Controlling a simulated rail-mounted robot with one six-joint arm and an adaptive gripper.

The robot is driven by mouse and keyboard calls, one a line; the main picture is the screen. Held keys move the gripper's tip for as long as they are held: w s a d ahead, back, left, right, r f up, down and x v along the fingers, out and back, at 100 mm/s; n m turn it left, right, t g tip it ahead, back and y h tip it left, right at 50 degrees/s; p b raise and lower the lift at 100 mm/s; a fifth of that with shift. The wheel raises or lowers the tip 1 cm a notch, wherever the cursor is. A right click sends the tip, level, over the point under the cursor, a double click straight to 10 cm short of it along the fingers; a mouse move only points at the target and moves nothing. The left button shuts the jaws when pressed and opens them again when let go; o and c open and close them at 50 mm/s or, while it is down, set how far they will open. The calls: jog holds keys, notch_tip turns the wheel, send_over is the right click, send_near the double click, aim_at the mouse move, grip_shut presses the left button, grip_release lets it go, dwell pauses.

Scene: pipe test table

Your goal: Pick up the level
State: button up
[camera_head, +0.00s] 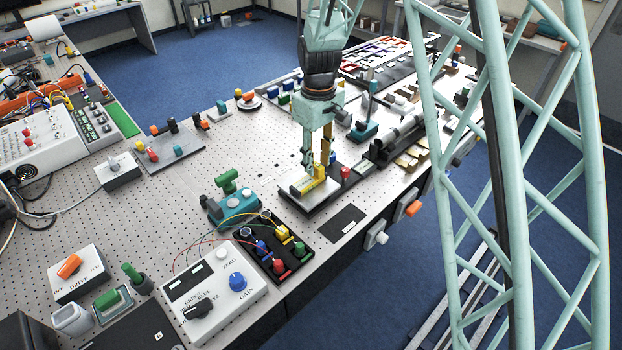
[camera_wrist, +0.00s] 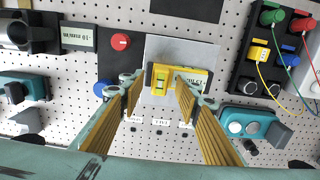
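The level is a small yellow block (camera_head: 307,186) on a light plate at the right part of the perforated table. My gripper (camera_head: 318,163) points down over the level. In the wrist view my gripper (camera_wrist: 157,84) is open, with two ribbed tan fingers spread apart. The left fingertip is left of the level; the right one overlaps the level's middle in the picture. I see no clear grip, and the exact height gap cannot be told.
A red knob (camera_wrist: 121,42) and a blue knob (camera_wrist: 102,88) flank the plate on the left. A black block with coloured connectors (camera_head: 272,245) stands close by, as does a teal device (camera_head: 231,203). The table's right edge is near; bare table lies left of the plate.

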jog(key=shift+f, duration=1.15)
jog(key=shift+c, duration=0.4)
grip_shut()
jog(key=shift+r, duration=0.25)
jog(key=shift+r, duration=1.55)
jog(key=s+d+r+b, duration=0.1)
jog(key=s+d, duration=0.2)
jog(key=s, duration=1.2)
jog(key=shift+s+r, duration=0.25)
jog(key=shift+s, duration=0.1)
